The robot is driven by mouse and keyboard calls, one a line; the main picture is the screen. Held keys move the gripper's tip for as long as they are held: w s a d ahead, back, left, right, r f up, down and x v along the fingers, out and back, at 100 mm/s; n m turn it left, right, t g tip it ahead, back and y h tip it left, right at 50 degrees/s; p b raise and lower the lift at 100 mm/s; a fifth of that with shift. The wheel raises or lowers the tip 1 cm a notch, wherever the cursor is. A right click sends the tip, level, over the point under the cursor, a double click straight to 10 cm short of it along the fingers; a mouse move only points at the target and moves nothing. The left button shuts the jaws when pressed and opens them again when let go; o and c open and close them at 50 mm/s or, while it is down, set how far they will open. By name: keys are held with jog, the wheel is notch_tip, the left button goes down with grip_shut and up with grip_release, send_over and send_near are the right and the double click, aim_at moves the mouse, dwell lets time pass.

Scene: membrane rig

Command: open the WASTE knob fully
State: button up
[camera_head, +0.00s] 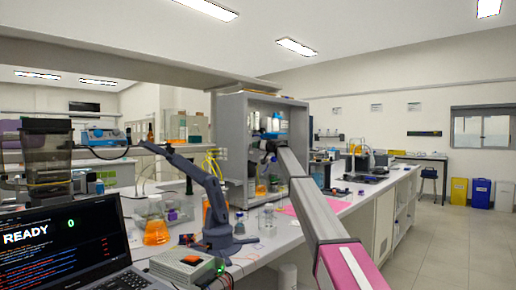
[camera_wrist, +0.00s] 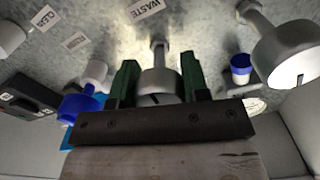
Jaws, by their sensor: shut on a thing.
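The WASTE knob (camera_wrist: 158,82) is a grey round knob on a stem in the wrist view, just below the WASTE label (camera_wrist: 149,9). A dark slot mark shows on its face. My gripper (camera_wrist: 160,72) has its green fingers on either side of the knob and is shut on it. In the head view my arm reaches into the grey open-fronted rig (camera_head: 233,150). There the knob is too small and too covered to make out.
Another grey knob (camera_wrist: 288,52) stands to the right, and one more (camera_wrist: 10,38) at the far left near the CLEAN label (camera_wrist: 42,17). Blue-and-white fittings (camera_wrist: 84,101) (camera_wrist: 241,66) sit close to both fingers. A black device (camera_wrist: 28,92) is at left.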

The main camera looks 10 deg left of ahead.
jog(key=shift+s+f+n, duration=0.1)
jog(key=shift+n, duration=0.5)
jog(key=o, duration=0.9)
jog(key=shift+o, duration=0.2)
jog(key=shift+d, duration=0.1)
jog(key=v, duration=1)
jog(key=shift+s+d, duration=0.2)
jog(key=shift+s, duration=0.05)
